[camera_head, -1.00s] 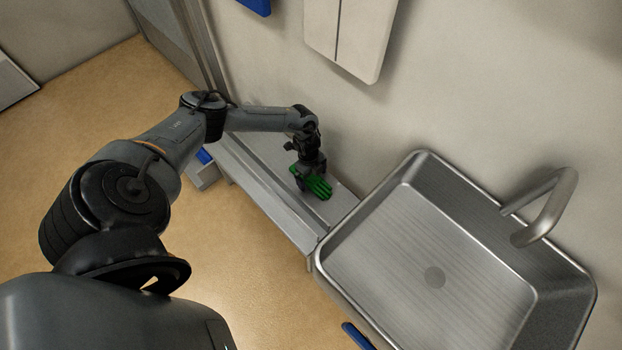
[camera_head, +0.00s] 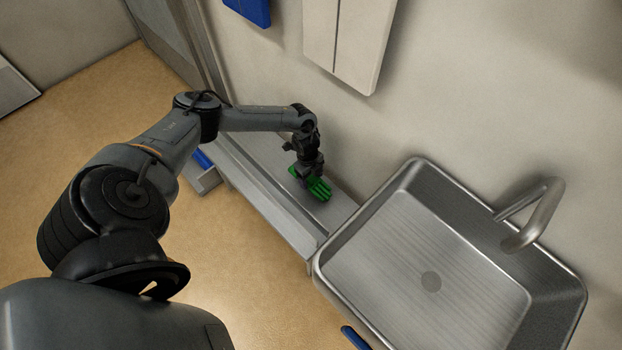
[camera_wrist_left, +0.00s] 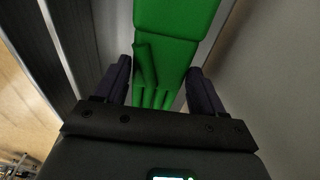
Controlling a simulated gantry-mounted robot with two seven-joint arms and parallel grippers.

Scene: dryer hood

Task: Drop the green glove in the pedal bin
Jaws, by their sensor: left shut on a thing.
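The green glove (camera_head: 319,189) is at the grey ledge beside the sink, at the end of my left arm. My left gripper (camera_head: 308,177) points down and is shut on it. In the left wrist view the glove (camera_wrist_left: 177,48) lies between the two dark fingers of the gripper (camera_wrist_left: 158,72) and extends past their tips. I cannot tell whether the glove still touches the ledge. No pedal bin can be made out for certain. My right gripper is not in view.
A steel sink (camera_head: 430,240) with a curved tap (camera_head: 540,215) is on the right. The grey ledge (camera_head: 265,180) runs along the wall. A pale panel (camera_head: 350,45) and a blue item (camera_head: 250,10) are on the wall above. Open tan floor (camera_head: 80,110) is at the left.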

